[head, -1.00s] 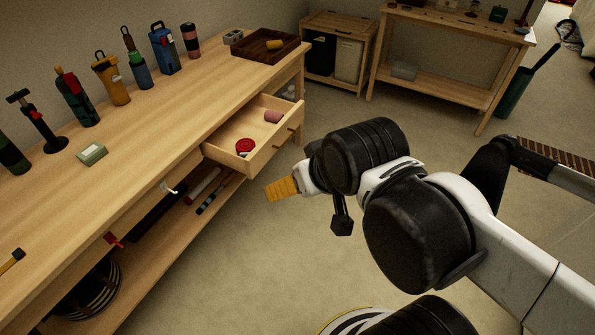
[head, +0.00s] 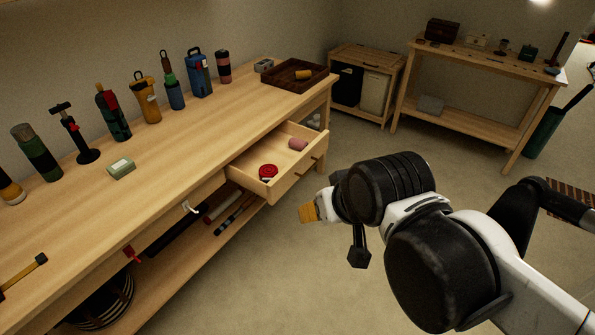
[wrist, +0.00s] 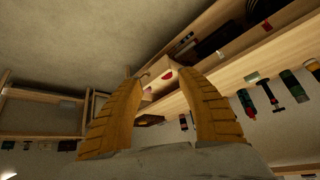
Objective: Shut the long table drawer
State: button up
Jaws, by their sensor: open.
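The long table drawer (head: 291,177) is pulled out from the front of the wooden table (head: 195,130). A red round item (head: 268,171) and a pink item (head: 298,144) lie in it. The drawer (wrist: 160,75) shows there beyond the fingers, partly hidden.
Several bottles and tools stand along the back of the tabletop, with a dark tray (head: 294,76) at its far end. A lower shelf (head: 190,250) holds long items. A second wooden table (head: 470,100) stands at the back right. The floor before the drawer is clear.

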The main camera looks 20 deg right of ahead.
jog(key=w+m, duration=0.3)
jog(key=w, duration=0.2)
jog(key=w+r+m, duration=0.1)
jog(key=w+m, duration=0.1)
jog(key=w, duration=0.1)
jog(key=shift+w+d+r+m+y, duration=0.1)
jog(key=shift+w+d+m+y, duration=0.05)
jog(key=shift+d+m+y, duration=0.2)
grip_shut()
jog(key=w+d+f+m+y, duration=0.1)
jog(key=w+d+f+m, duration=0.3)
jog(key=w, duration=0.3)
jog(key=w+d+f+m+y+p, duration=0.1)
jog(key=w+f+m, duration=0.4)
jog(key=w+m, duration=0.15)
jog(key=w+d+f+m+y, duration=0.1)
jog(key=w+d+f+m, duration=0.25)
jog(key=w, duration=0.35)
jog(key=m+y+b, duration=0.1)
jog(key=m+b, duration=0.4)
jog(key=m, duration=0.4)
send_near(287, 181)
jog(key=shift+n, duration=0.25)
jog(key=x, duration=0.5)
jog(key=shift+s+f, duration=0.2)
jog(key=shift+f, duration=0.45)
jog(key=shift+w+a+r, duration=0.2)
jog(key=shift+w+a, duration=0.1)
jog(key=shift+w, duration=0.2)
